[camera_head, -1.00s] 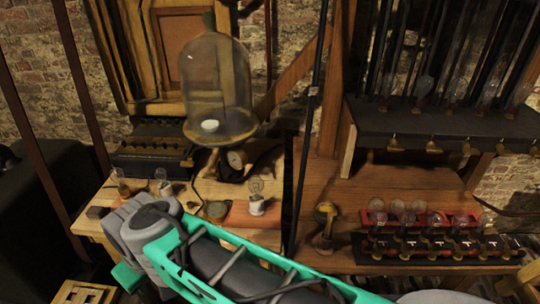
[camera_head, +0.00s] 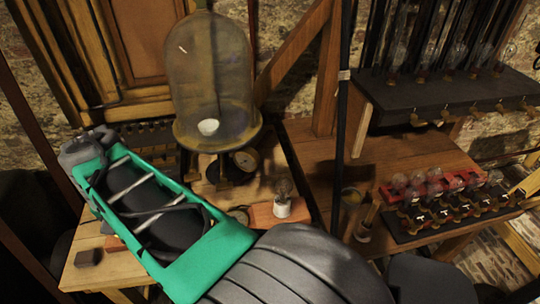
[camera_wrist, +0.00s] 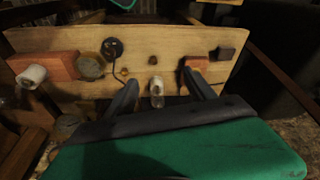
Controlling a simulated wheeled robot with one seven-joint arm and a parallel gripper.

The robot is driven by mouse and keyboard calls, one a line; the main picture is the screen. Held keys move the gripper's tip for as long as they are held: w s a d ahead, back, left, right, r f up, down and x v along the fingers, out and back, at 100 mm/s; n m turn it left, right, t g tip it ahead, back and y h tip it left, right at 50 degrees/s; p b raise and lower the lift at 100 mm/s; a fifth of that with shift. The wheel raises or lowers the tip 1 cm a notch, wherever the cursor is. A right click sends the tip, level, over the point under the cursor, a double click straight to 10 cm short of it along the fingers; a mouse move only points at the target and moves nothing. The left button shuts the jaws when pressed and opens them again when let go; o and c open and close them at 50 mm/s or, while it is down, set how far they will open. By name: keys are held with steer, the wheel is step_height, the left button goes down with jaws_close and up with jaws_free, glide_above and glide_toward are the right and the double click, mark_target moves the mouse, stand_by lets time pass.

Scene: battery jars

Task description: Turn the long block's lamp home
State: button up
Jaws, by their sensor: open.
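A reddish block (camera_head: 270,214) bears a clear lamp (camera_head: 283,187) upright in a white socket (camera_head: 283,208) on the bench. In the wrist view this block (camera_wrist: 55,67) is at the left with its white socket (camera_wrist: 31,76). A second reddish block (camera_wrist: 196,63) is partly hidden by a finger, so I cannot compare their lengths. My gripper (camera_wrist: 160,76) is open over the bench; its fingers lie either side of another lamp (camera_wrist: 157,101) with a white base (camera_wrist: 155,84), and no contact is visible. My arm hides the fingers in the head view.
A dark block (camera_head: 88,257) lies near the bench's left edge, and a round disc (camera_wrist: 92,67) lies beside the first block. A rack of lamps (camera_head: 450,200) stands right. A dark upright post (camera_head: 342,110) crosses the head view.

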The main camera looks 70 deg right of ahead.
steer(key=shift+o, duration=0.6)
steer(key=s+d+m+g, duration=0.1)
steer(key=s+d+m, duration=0.3)
steer(key=d, duration=0.4)
steer(key=s+d+r+m+g, duration=0.1)
steer(key=s+d+m, duration=0.3)
steer(key=d+m, duration=0.2)
steer(key=shift+d+r+m, duration=0.2)
steer(key=shift+d+m, duration=0.2)
steer(key=shift+d, duration=0.7)
steer(key=m+g+y, duration=0.1)
steer(key=m+g, duration=0.1)
steer(key=m, duration=1)
glide_above(283, 178)
steer(key=w, duration=0.1)
steer(key=shift+a+r, duration=0.15)
steer(key=shift+a, duration=0.05)
steer(key=shift+s+d+f, duration=0.1)
steer(key=shift+s+f, duration=0.1)
steer(key=shift+s, duration=0.1)
steer(key=f, duration=0.7)
steer(key=shift+s+d+f+p, duration=0.1)
steer(key=shift+s+p, duration=0.2)
steer(key=shift+s, duration=0.05)
jaws_close()
steer(key=shift+m, duration=0.3)
